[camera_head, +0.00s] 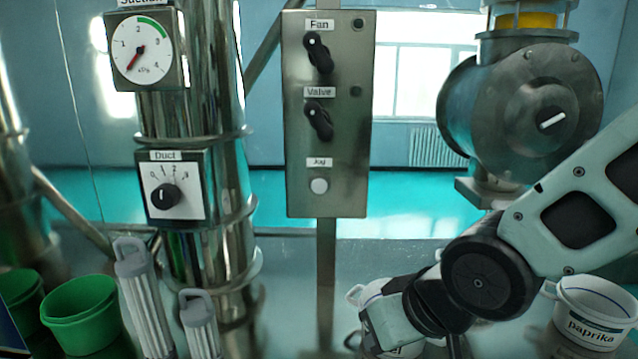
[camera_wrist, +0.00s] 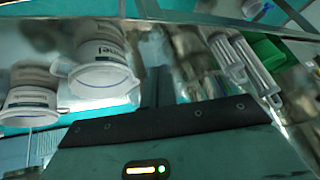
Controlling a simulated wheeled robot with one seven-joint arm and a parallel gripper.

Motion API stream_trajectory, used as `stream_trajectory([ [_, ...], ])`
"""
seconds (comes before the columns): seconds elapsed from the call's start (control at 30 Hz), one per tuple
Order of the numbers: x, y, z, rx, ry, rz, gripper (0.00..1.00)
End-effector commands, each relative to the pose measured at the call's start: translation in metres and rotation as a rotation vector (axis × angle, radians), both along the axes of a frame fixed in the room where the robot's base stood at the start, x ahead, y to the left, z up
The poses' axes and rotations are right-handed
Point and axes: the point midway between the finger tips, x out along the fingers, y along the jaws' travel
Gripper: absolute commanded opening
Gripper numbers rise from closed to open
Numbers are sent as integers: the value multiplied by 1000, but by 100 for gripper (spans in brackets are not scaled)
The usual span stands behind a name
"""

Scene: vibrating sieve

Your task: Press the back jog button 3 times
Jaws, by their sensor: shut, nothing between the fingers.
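A round white jog button (camera_head: 319,186) sits under a "Jog" label near the bottom of an upright metal control panel (camera_head: 297,140). It is the only jog button I can make out. My arm comes in from the right in the head view and bends down below and right of the panel, apart from the button. My gripper's body (camera_wrist: 165,140) fills the bottom of the wrist view, with a dark edge and a small lit indicator. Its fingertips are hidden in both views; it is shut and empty. The button does not show in the wrist view.
The Fan knob (camera_head: 318,52) and Valve knob (camera_head: 318,120) are above the button. A steel duct with a Duct dial (camera_head: 166,195) stands left, a round metal valve (camera_head: 540,95) right. Green buckets (camera_head: 82,312), grey-handled filters (camera_head: 138,285) and a paprika tub (camera_head: 594,315) stand below.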

Motion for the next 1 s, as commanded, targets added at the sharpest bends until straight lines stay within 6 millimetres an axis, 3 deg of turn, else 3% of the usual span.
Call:
stream_trajectory([
  [0.2, 62, 30, 35, 260, -193, -110, 0],
  [0.4, 102, 52, 74, 516, -338, -154, 0],
  [0.7, 120, 69, 115, 761, -438, -137, 0],
  [1.0, 121, 70, 120, 793, -449, -132, 0],
])
